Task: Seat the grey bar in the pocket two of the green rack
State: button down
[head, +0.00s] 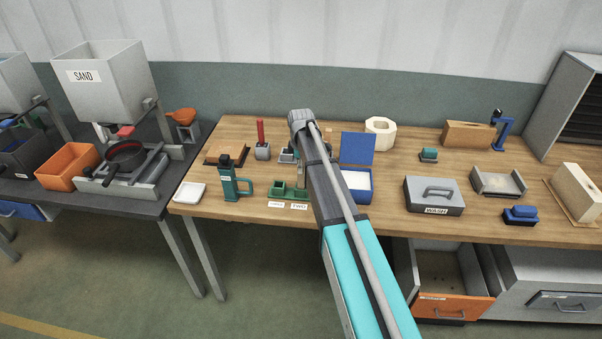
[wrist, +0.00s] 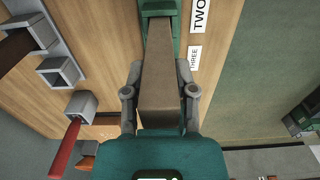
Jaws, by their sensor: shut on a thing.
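My gripper (wrist: 160,90) is shut on the grey bar (wrist: 161,75), with one finger on each side of it in the wrist view. The bar looks grey-brown and long, and its far end lies over the green rack (wrist: 149,38). I cannot tell whether that end is inside a pocket or above it. The label TWO (wrist: 199,14) is beside the bar's far end, and the label THREE (wrist: 195,57) is beside its middle. In the head view the green rack (head: 278,190) shows at the table's front; my arm hides my gripper and the bar.
A red-handled tool in a grey block (wrist: 80,104) stands near my gripper; it also shows in the head view (head: 262,150). A teal bottle-like fixture (head: 229,181) stands left of the rack. A blue open box (head: 358,182) is to the right.

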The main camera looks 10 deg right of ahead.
jog(key=shift+f+b, duration=0.4)
jog(key=shift+f, duration=0.45)
jog(key=shift+c, duration=2)
grip_release()
notch_tip(320, 180, up, 12)
jog(key=p, duration=1.2)
jog(key=shift+r, duration=0.2)
